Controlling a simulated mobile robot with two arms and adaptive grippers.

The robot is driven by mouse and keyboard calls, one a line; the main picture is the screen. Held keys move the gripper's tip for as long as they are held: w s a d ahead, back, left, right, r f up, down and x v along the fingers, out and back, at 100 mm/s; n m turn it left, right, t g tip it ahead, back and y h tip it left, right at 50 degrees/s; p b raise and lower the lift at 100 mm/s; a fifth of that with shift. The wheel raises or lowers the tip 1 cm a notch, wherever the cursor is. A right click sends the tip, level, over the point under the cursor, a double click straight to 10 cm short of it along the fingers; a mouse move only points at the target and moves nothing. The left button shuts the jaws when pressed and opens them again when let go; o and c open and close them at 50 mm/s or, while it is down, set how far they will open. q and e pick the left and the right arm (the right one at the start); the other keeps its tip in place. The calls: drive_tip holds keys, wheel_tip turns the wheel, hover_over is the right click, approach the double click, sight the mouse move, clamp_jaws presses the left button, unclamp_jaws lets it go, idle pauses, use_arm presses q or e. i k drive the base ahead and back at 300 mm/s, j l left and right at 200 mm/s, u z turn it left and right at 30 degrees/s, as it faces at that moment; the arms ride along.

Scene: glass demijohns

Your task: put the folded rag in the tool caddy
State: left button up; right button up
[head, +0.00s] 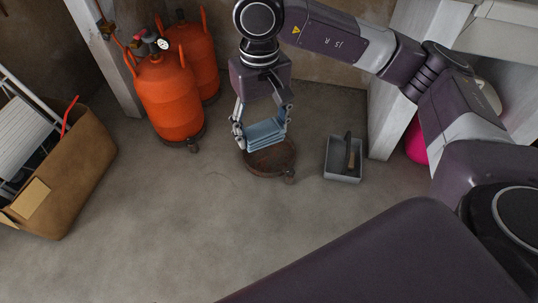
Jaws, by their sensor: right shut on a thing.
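The folded rag (266,135) is a blue-grey layered cloth. My right gripper (264,128) is shut on it, with a finger on each side of the rag. It holds the rag over a round rusty brown dolly (272,163) near the middle; I cannot tell the exact height. The tool caddy (344,178) is a small grey open box on the floor, to the right of the rag and apart from it. A dark tool with a brownish part stands in the caddy. My left gripper is not in view.
Two orange gas cylinders (168,98) stand at the back left, the front one on a wheeled base. A cardboard box (75,170) with mixed items is at the far left. A pale post (392,120) rises just right of the caddy. The concrete floor in front is clear.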

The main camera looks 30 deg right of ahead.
sight(334, 159)
drive_tip(key=i+z, duration=0.3)
drive_tip(key=i, duration=1.2)
